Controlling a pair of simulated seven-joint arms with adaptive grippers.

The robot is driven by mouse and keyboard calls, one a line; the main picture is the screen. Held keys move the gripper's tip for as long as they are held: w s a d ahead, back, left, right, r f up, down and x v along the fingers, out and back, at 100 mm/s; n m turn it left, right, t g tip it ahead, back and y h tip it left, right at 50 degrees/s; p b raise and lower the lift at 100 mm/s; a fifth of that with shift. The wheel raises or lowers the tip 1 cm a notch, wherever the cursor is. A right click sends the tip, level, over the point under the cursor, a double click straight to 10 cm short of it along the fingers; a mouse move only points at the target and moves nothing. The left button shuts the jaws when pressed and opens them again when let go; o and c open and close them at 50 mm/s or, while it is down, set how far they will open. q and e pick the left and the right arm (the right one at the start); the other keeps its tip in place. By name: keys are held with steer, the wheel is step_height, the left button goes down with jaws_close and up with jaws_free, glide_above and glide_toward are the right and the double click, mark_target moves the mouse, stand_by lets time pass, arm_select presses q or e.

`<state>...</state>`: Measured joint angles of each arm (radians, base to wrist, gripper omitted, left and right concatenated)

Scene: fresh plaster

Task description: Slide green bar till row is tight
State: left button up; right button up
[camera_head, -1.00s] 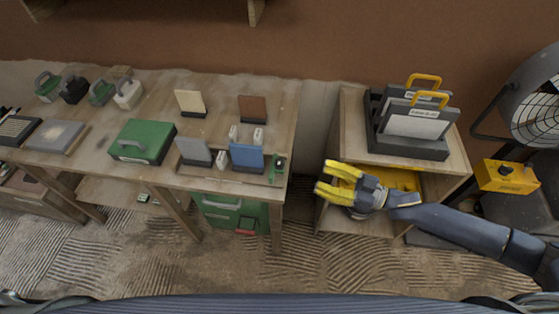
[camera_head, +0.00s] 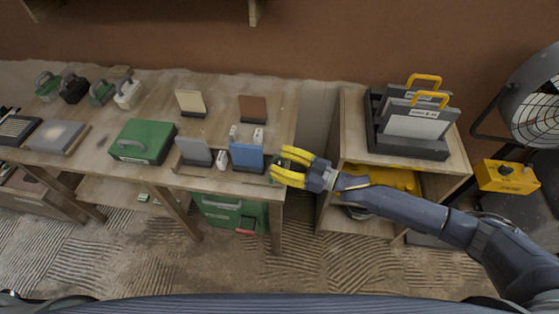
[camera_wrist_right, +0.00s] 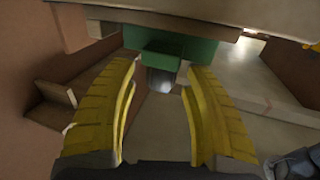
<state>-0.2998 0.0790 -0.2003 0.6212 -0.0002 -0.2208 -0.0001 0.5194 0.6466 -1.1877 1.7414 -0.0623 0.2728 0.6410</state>
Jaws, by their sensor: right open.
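My right gripper (camera_head: 281,164) is open at the right end of the workbench, at the front corner beside the blue tile (camera_head: 246,156). It covers most of the green bar in the head view. In the right wrist view a green bar (camera_wrist_right: 194,46) with a green block (camera_wrist_right: 160,62) lies ahead of the open yellow fingers (camera_wrist_right: 162,80), with nothing gripped between them. The row on the bench holds a grey tile (camera_head: 194,150), a white block (camera_head: 221,159) and the blue tile. I cannot tell how tight the row is. My left gripper is out of view.
A cream tile (camera_head: 190,101) and a brown tile (camera_head: 252,107) stand behind the row. A green case (camera_head: 143,141) lies to its left. A side cabinet (camera_head: 352,125) with a black rack (camera_head: 408,149) stands to the right, past a gap. A fan (camera_head: 535,100) stands at far right.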

steer(key=shift+a, duration=0.15)
jaws_close()
stand_by(0.4)
